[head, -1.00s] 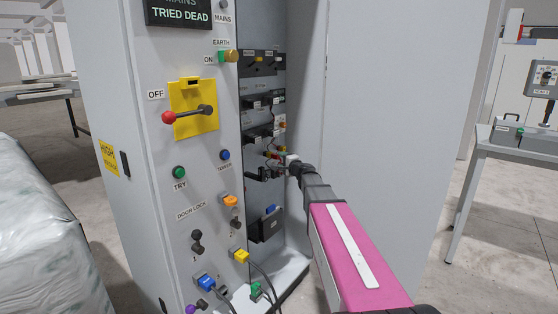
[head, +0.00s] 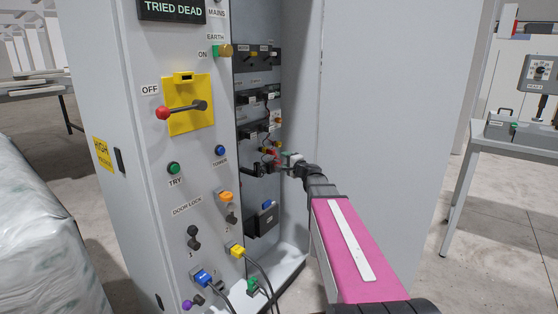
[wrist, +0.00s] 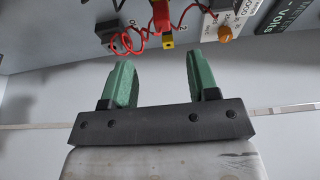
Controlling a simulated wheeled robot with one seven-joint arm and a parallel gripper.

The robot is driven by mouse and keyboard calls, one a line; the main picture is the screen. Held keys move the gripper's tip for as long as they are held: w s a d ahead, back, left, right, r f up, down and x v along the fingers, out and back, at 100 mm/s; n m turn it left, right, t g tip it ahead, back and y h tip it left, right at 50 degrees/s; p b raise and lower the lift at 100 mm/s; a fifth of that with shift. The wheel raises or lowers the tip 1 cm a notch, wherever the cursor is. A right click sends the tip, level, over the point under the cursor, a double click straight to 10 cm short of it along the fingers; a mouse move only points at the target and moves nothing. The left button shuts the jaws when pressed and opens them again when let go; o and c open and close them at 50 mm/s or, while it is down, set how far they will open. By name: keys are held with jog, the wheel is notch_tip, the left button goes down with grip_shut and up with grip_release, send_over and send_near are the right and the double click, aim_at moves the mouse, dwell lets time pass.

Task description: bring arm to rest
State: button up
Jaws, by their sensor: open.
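My gripper (wrist: 163,82) shows in the wrist view with its two green fingers apart and nothing between them. In the head view my gripper (head: 283,159) is at the opening of the grey cabinet (head: 365,120), at the end of my pink arm. A red coiled lead with a red and yellow plug (wrist: 162,20) hangs just beyond the fingertips in the wrist view, apart from them. The lead (head: 270,155) also shows, small, inside the cabinet in the head view.
The cabinet front carries a red-knobbed lever on a yellow plate (head: 178,90), marked OFF, and a sign reading TRIED DEAD (head: 173,14). Cables hang from a yellow plug (head: 237,250). A wrapped bale (head: 40,230) stands left, a bench (head: 500,135) right. Floor between cabinet and bench looks clear.

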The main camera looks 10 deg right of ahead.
jog(key=s+a+f+n+g, duration=0.4)
jog(key=s+f, duration=0.3)
jog(key=f, duration=0.1)
jog(key=s+a+f+n+g, duration=0.4)
jog(key=s+f+g, duration=0.1)
jog(key=s+f, duration=0.25)
jog(key=s+d+f+n+g+h, duration=0.2)
jog(key=s+f, duration=0.3)
jog(key=s, duration=0.3)
jog(key=s+d+f+n+g+h, duration=0.2)
jog(key=s+d+f+g+h, duration=0.2)
jog(key=s, duration=0.5)
notch_tip(320, 180, down, 2)
jog(key=shift+s+f+n+g+h, duration=0.15)
jog(key=shift+f+n+g+h, duration=0.2)
jog(key=shift+g+h, duration=0.4)
